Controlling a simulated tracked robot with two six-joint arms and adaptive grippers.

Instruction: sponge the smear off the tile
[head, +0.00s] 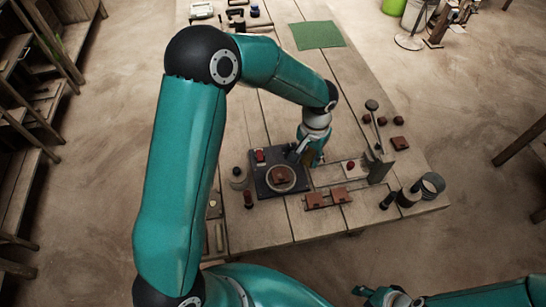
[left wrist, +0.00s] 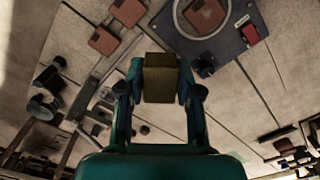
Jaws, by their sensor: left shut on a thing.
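A red-brown tile (head: 281,174) lies inside the pale ring of a dark plate (head: 262,188). In the left wrist view the tile (left wrist: 205,14) is cut by the top edge, and I cannot make out a smear on it. My left gripper (head: 307,157) is above the table beside the plate's right edge. In the left wrist view it is shut on a yellow-brown block, the sponge (left wrist: 160,78), held between its two fingers. The sponge is hidden or too small to tell in the head view. My right gripper (head: 388,296) is at the bottom edge, away from the table; its fingers are unclear.
A red switch (head: 260,155) is on the plate's back left corner. A lever press (head: 378,166) and dark cylinders (head: 408,195) stand at the right. A green mat (head: 318,35) lies far back.

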